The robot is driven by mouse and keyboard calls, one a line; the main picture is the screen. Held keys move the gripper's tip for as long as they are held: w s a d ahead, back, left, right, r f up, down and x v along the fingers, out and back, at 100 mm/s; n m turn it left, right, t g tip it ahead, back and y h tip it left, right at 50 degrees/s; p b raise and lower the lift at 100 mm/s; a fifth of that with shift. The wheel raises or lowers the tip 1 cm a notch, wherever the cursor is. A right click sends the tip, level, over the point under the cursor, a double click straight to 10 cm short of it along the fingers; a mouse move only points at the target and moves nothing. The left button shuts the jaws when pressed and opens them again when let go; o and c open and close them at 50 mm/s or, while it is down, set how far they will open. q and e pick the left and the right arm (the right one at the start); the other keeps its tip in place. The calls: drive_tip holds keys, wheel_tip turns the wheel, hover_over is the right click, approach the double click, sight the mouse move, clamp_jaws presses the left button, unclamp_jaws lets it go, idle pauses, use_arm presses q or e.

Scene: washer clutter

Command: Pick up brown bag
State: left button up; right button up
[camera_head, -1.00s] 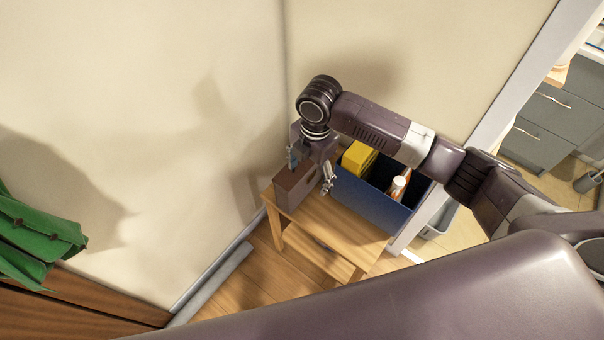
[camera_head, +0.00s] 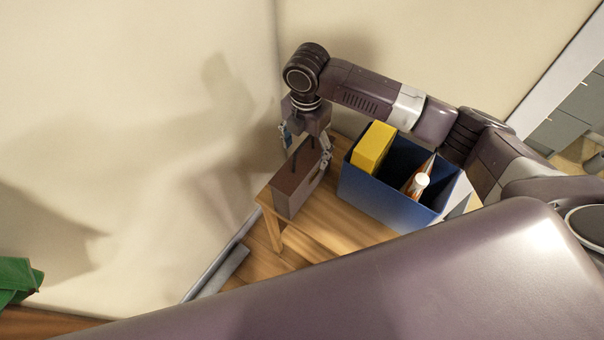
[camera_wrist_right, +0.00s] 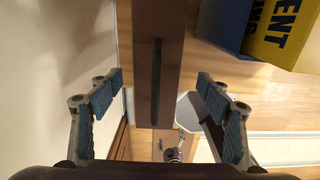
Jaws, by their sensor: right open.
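The brown bag (camera_head: 297,182) stands upright on the small wooden table, close to the wall. It looks like a narrow box with a dark strap or handle on top. My right gripper (camera_head: 305,146) is open over the bag's far part, one finger on each side. In the right wrist view the bag (camera_wrist_right: 158,50) runs between the two spread blue-padded fingers of the right gripper (camera_wrist_right: 160,82), with a gap on both sides. My left gripper is not in view.
The wooden table (camera_head: 325,228) also holds a blue bin (camera_head: 385,204) just right of the bag. A yellow box (camera_head: 373,147) and a white-capped bottle (camera_head: 419,184) are in the bin. The cream wall (camera_head: 130,130) is close on the left. Green cloth (camera_head: 18,280) shows at lower left.

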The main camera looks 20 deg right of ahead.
sight(304, 159)
drive_tip(key=shift+s+f, duration=0.15)
drive_tip(key=shift+f, duration=0.8)
drive_tip(key=f, duration=0.3)
drive_tip(key=f+p, duration=0.1)
drive_tip(key=shift+w+a+f, duration=0.15)
drive_tip(key=shift+w+f, duration=0.1)
drive_tip(key=shift+f, duration=0.55)
drive_tip(key=c, duration=0.9)
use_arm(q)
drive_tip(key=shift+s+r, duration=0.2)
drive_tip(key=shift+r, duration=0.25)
use_arm(e)
drive_tip(key=shift+w, duration=0.1)
clamp_jaws()
